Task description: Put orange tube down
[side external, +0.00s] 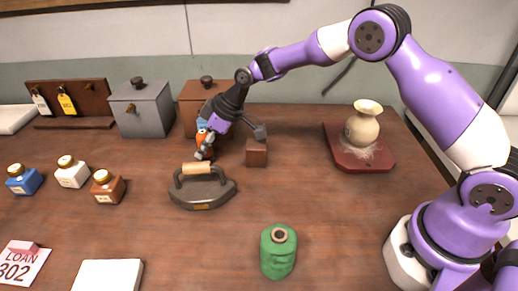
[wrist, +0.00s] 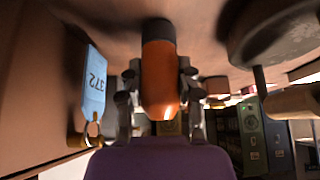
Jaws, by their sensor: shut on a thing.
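The orange tube (wrist: 160,78) has a dark end and sits between the two fingers of my gripper (wrist: 158,92) in the wrist view. My gripper is shut on it. In the side view the orange tube (side external: 203,142) is mostly hidden by my gripper (side external: 207,148), which is low over the table behind the flat iron. The tube's dark end points toward the table surface in the wrist view; I cannot tell whether it touches.
A blue tag marked 372 (wrist: 95,85) is close beside my gripper. The flat iron (side external: 202,190) stands in front and a brown block (side external: 257,153) to the right. Grey (side external: 141,108) and brown (side external: 190,95) boxes are behind. Free table lies around the green spool (side external: 278,255).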

